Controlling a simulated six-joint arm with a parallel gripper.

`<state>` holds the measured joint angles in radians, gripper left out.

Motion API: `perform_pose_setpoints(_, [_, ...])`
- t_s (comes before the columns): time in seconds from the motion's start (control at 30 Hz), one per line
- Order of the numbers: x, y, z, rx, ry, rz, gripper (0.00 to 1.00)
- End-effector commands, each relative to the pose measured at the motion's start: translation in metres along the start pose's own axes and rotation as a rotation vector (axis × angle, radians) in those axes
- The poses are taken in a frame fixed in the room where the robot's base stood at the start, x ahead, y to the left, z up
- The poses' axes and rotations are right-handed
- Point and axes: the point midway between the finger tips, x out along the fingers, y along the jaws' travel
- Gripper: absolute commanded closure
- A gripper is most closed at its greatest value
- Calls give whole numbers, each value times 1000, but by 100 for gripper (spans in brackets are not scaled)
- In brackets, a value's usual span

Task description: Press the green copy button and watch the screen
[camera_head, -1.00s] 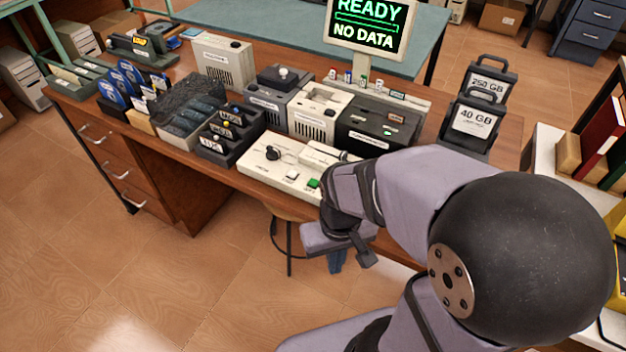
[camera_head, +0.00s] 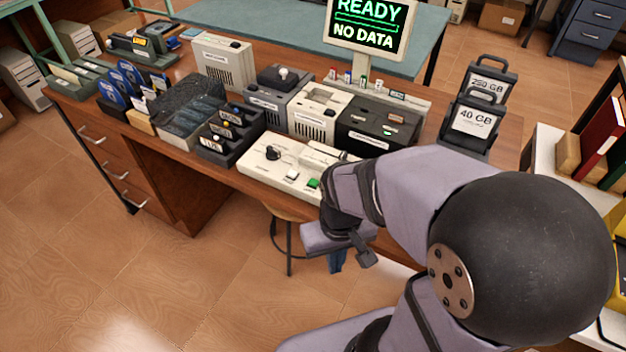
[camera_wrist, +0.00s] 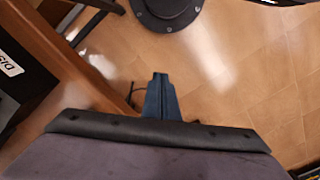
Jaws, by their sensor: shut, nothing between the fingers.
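The green copy button (camera_head: 313,183) sits at the front right of a cream control panel (camera_head: 255,172) on the desk. A white button (camera_head: 292,174) and a black knob (camera_head: 272,153) are on the same panel. My gripper (camera_head: 336,262) is in front of the desk edge, below the panel and apart from the button. It points down, shut and empty. In the wrist view the blue-grey fingertips (camera_wrist: 160,78) are together above the floor.
Grey and black drive units (camera_head: 378,125) stand behind the panel. Black cartridges marked 250 GB and 40 GB (camera_head: 472,122) stand to the right. Several trays and disks (camera_head: 125,82) fill the left of the desk. A stool (camera_head: 289,215) is under the desk. Floor in front is clear.

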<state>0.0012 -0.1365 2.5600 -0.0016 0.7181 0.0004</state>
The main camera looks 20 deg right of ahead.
Motion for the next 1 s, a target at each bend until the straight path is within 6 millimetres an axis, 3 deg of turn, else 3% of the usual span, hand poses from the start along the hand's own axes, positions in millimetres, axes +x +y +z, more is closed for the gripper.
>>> perform_pose_setpoints(0.27, [-25, 12, 2, 55, -14, 0, 100])
perform_pose_setpoints(0.73, [-87, 54, 34, 320, -210, -45, 100])
perform_pose_setpoints(0.9, [-109, 56, 30, 508, -263, -129, 100])
perform_pose_setpoints(1.0, [-122, 52, 18, 665, -286, -211, 100])
